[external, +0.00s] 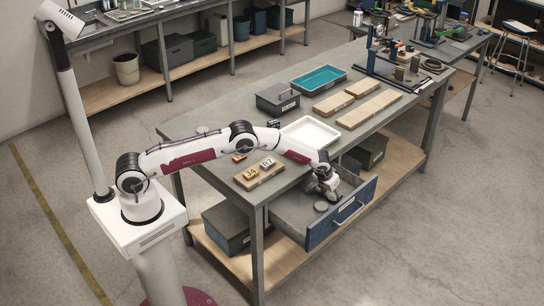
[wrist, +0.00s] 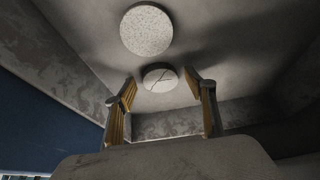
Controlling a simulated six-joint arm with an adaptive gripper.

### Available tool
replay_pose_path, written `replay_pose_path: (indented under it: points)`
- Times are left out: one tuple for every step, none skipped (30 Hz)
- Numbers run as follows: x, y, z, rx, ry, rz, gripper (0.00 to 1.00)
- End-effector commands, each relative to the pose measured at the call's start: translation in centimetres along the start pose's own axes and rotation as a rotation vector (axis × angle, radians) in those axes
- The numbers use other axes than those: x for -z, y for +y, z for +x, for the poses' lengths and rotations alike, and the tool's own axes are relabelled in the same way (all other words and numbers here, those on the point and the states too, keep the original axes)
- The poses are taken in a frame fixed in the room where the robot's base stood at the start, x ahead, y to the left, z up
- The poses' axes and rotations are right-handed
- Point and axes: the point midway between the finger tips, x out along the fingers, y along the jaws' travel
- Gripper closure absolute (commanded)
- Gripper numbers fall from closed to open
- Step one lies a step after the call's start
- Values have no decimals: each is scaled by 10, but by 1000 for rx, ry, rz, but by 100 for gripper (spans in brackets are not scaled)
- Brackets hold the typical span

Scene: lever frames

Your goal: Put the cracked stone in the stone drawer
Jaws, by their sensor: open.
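The drawer (external: 282,207) with a blue front (external: 341,213) is pulled out from under the table top. My gripper (external: 330,192) is low over its inside. In the wrist view the pale round cracked stone (wrist: 160,77), with a dark crack line, lies on the drawer floor. My open gripper (wrist: 159,84) has one fingertip on each side of it, seemingly not touching it. A larger plain speckled round stone (wrist: 146,30) lies beside it; a grey disc (external: 321,206) also shows in the drawer in the external view. The cracked stone is hidden there by my gripper.
The drawer walls (wrist: 180,118) rise close around my gripper. Grey bins sit on the lower shelf.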

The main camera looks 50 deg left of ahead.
Motion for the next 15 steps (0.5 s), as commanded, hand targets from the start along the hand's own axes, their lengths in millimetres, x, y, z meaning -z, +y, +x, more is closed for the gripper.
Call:
replay_pose_path:
  points:
    - [1, 0, -2, 0, 1, 0, 45]
    - [1, 0, -3, 0, 1, 0, 45]
    - [1, 0, -4, -1, 1, 0, 45]
    - [1, 0, -6, -1, 1, 0, 45]
    - [1, 0, -7, -1, 1, 0, 45]
    - [1, 0, -9, 0, 1, 0, 45]
    - [1, 0, -11, 0, 0, 0, 45]
    - [1, 0, -13, 0, 0, 0, 45]
    - [2, 1, -16, -1, 1, 0, 45]
    - [2, 1, -18, -1, 1, 0, 45]
    - [1, 1, -21, -1, 1, 0, 45]
    - [1, 1, -24, 0, 1, 0, 45]
    - [1, 1, -27, -1, 1, 0, 45]
    - [1, 0, -30, 0, 1, 0, 45]
    - [1, 0, -34, 0, 1, 1, 45]
